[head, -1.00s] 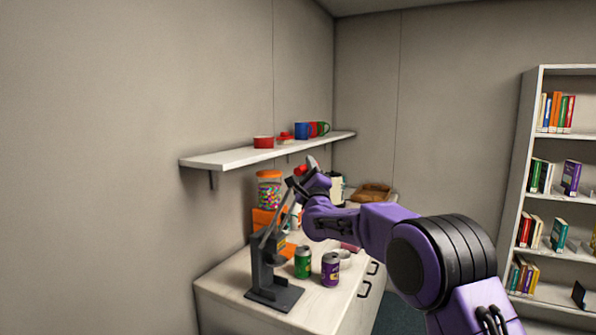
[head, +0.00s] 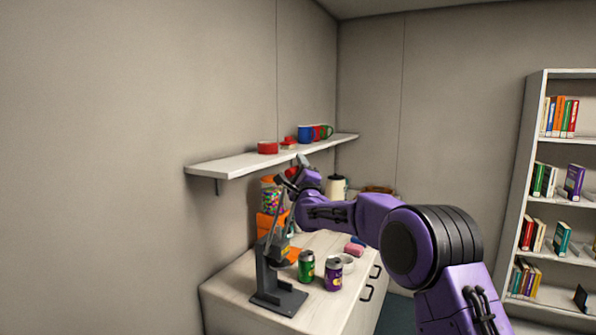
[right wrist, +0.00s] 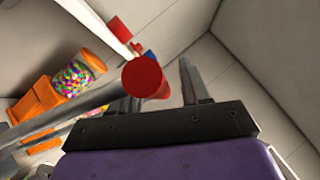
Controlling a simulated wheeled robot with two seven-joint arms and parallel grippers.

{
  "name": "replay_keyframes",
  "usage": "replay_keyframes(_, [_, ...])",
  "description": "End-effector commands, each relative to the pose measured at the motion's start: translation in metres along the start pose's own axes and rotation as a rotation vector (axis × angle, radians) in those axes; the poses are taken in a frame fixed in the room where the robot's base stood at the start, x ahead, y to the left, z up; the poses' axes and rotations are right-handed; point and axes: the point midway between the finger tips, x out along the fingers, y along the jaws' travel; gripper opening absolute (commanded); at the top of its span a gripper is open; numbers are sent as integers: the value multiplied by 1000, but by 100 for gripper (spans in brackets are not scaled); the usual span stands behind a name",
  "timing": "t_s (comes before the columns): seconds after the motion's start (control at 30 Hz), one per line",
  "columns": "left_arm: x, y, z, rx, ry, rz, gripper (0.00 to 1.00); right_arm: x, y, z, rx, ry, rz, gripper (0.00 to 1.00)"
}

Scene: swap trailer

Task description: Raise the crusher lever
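The can crusher (head: 266,272) is a dark grey stand bolted to a flat base on the counter. Its lever (head: 276,222) rises steeply from the stand to a red knob (head: 290,171). In the right wrist view the red knob (right wrist: 146,78) sits close in front of the fingers, covering part of the left one, and the grey lever bar (right wrist: 70,106) runs off to the left. My right gripper (head: 296,168) is at the lever's top end. Its fingers (right wrist: 158,92) stand apart, with a gap seen beside the knob. My left gripper is not in view.
A green can (head: 306,266) and a purple can (head: 333,274) stand right of the crusher. A candy dispenser (right wrist: 62,84) is behind it. A wall shelf (head: 270,158) with mugs hangs close above my gripper. A bookcase (head: 533,190) stands at right.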

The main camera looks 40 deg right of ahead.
Motion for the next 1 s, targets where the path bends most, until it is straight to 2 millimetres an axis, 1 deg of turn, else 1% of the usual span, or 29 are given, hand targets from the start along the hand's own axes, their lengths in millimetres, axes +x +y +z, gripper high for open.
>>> replay_keyframes(0.23, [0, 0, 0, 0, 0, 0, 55, -1, 2, -2, -1, 3, 4, 50])
replay_keyframes(0.33, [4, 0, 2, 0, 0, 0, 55, -6, 3, -3, -1, 3, 4, 50])
replay_keyframes(0.37, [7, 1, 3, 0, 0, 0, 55, -10, 4, -4, 0, 4, 4, 50])
replay_keyframes(0.47, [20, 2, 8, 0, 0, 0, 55, -29, 6, -4, 0, 3, 4, 50])
replay_keyframes(0.6, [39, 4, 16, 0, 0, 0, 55, -64, 7, -4, 2, 2, 3, 50])
replay_keyframes(0.7, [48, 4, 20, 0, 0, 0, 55, -85, 6, -2, 1, 1, 3, 50])
replay_keyframes(0.83, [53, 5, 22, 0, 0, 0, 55, -101, 5, -1, 0, 1, 4, 50])
replay_keyframes(1.0, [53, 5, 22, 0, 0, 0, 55, -106, 3, 0, -2, 1, 5, 50])
